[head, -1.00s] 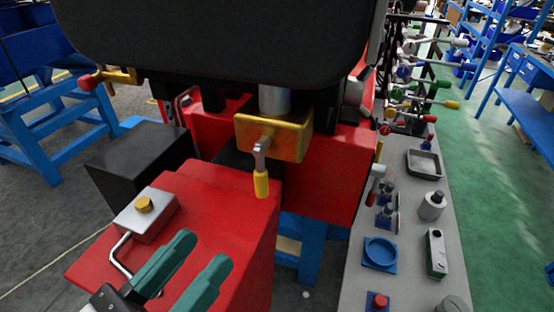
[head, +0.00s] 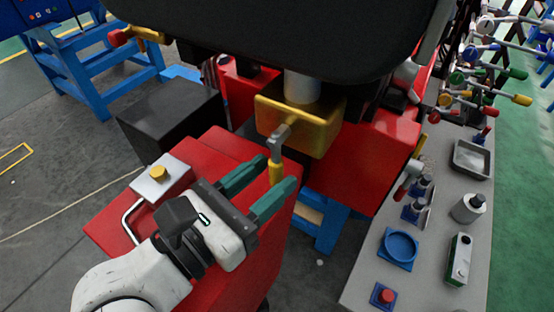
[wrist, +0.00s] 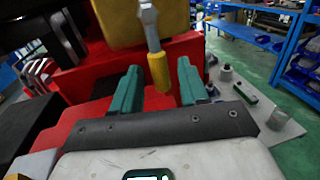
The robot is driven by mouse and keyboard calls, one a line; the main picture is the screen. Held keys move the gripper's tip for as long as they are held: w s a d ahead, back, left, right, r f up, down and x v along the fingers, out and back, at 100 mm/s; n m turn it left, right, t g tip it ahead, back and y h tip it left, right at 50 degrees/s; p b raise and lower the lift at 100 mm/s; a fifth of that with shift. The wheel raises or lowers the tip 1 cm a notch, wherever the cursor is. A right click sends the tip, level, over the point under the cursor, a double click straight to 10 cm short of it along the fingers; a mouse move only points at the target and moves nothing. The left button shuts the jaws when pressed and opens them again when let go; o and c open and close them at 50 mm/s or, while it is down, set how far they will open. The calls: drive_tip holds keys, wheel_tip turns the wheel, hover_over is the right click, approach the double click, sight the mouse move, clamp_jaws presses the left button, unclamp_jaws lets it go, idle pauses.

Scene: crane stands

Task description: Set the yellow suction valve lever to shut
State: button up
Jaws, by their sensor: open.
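The suction valve has a brass-yellow body (head: 326,136) under a grey pipe. Its lever has a steel arm and a yellow grip (head: 276,173) that hangs downward; the grip also shows in the wrist view (wrist: 159,72). My gripper (head: 279,171) has teal fingers, spread apart. In the wrist view, the grip sits between the open fingers (wrist: 158,75), with a visible gap on each side. The fingers do not appear to touch it. The grip's lower end is partly hidden by the near finger in the head view.
A red block with a silver box (head: 160,181) and bent rod lies under my arm. A black box (head: 170,117) stands at left. A grey bench (head: 365,290) at right holds a blue dish (head: 398,248), bottles and a red button. A dark hood overhangs the valve.

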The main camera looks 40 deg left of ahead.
drive_tip(key=shift+w+a, duration=0.1)
drive_tip(key=shift+w, duration=1.05)
drive_tip(key=shift+c, duration=0.3)
clamp_jaws()
